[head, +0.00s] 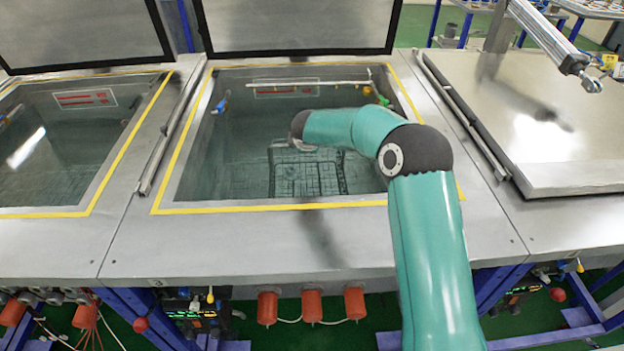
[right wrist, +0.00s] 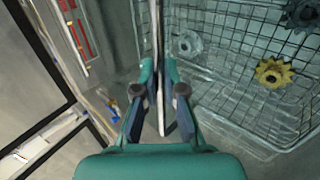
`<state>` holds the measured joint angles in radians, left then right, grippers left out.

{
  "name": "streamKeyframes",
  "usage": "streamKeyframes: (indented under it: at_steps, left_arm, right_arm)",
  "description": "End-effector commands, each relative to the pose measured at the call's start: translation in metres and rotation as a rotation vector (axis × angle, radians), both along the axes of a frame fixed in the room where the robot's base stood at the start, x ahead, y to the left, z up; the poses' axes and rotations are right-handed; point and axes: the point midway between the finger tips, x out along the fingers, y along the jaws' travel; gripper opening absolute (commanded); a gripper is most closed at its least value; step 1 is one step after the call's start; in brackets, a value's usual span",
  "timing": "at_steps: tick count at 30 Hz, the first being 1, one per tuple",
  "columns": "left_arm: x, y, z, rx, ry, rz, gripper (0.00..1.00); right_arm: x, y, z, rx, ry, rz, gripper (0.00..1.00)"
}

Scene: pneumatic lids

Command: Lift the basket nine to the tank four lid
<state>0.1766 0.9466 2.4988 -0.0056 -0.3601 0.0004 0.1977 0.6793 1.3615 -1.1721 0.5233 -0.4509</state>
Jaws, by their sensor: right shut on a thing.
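The wire basket (head: 310,178) sits low in the open middle tank (head: 215,165), seen through the water. In the right wrist view the basket's mesh (right wrist: 222,30) holds a yellow gear (right wrist: 273,73) and darker gears. My right gripper (right wrist: 160,82) is shut on a thin pale upright bar, which looks like the basket's handle. In the head view my right arm reaches over the tank and hides that gripper. I cannot read any tank or basket number. My left gripper is out of view.
The middle tank's lid (head: 300,22) stands raised at the back. Another open tank (head: 55,145) with a raised lid (head: 85,30) is at left. The right tank's lid (head: 545,130) is shut, with a cylinder rod (head: 550,40) above it. A spray pipe (head: 310,84) crosses the middle tank's back.

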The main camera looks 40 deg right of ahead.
Motion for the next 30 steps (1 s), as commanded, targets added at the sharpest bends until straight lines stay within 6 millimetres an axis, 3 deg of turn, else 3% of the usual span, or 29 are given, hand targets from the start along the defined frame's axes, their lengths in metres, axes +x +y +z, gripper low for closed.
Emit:
streamKeyframes:
  at_steps: [15, 30]
  left_arm:
    - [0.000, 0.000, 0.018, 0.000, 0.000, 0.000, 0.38]
    - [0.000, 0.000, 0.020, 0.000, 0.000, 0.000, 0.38]
  right_arm:
    - [0.002, -0.001, 0.031, -0.003, -0.009, 0.001, 0.00]
    - [0.001, -0.001, 0.035, -0.002, -0.009, 0.000, 0.00]
